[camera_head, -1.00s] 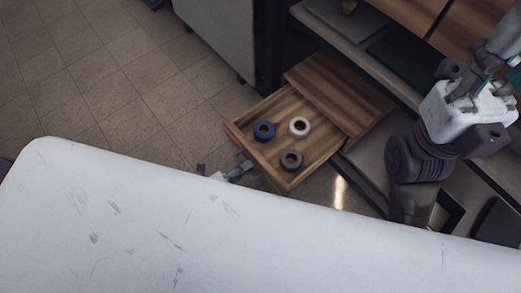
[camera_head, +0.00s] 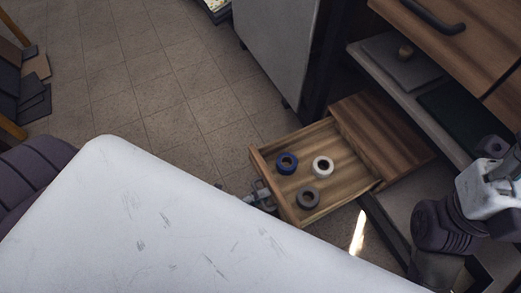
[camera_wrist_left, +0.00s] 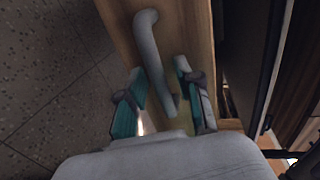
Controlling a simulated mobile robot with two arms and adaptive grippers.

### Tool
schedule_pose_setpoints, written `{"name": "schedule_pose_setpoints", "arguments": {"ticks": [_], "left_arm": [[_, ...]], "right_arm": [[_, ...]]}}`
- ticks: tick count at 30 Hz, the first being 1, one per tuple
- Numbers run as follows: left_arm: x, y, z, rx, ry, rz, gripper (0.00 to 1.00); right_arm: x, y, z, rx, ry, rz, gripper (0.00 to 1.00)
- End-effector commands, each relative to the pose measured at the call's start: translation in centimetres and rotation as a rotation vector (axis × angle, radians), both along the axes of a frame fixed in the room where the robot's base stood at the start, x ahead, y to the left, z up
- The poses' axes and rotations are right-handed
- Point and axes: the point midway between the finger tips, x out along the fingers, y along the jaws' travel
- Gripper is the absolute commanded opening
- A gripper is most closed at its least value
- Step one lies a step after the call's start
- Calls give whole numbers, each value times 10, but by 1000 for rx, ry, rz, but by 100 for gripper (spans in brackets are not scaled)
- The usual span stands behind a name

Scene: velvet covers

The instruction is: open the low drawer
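The low wooden drawer (camera_head: 345,181) stands pulled out of its unit in the head view. A blue roll (camera_head: 287,163), a white roll (camera_head: 322,166) and a grey roll (camera_head: 308,198) lie inside. My left gripper (camera_head: 262,195) is at the outside of the drawer front, partly hidden by my white body. In the left wrist view the pale bar handle (camera_wrist_left: 150,55) runs down the wooden front (camera_wrist_left: 190,30). The teal-padded fingers of my left gripper (camera_wrist_left: 160,85) are apart, one on each side of the handle, with narrow gaps. My right gripper is out of view.
A grey cabinet (camera_head: 275,45) stands behind the drawer. Shelves with a dark green board (camera_head: 452,110) and an upper wooden drawer front with a dark handle (camera_head: 433,18) are at the right. The tiled floor (camera_head: 150,90) is clear at the left of the drawer.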

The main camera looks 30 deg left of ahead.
Motion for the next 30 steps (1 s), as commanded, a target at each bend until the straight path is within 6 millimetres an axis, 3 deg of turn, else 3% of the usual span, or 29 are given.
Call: {"name": "schedule_pose_setpoints", "arguments": {"ticks": [11, 24, 30], "left_arm": [[-4, 3, 1, 1, 1, 0, 39], [-71, 51, 18, 2, 4, 0, 39], [-91, 66, 23, 1, 1, 0, 39]], "right_arm": [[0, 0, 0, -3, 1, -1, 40], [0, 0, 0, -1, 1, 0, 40], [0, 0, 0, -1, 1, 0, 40]]}}
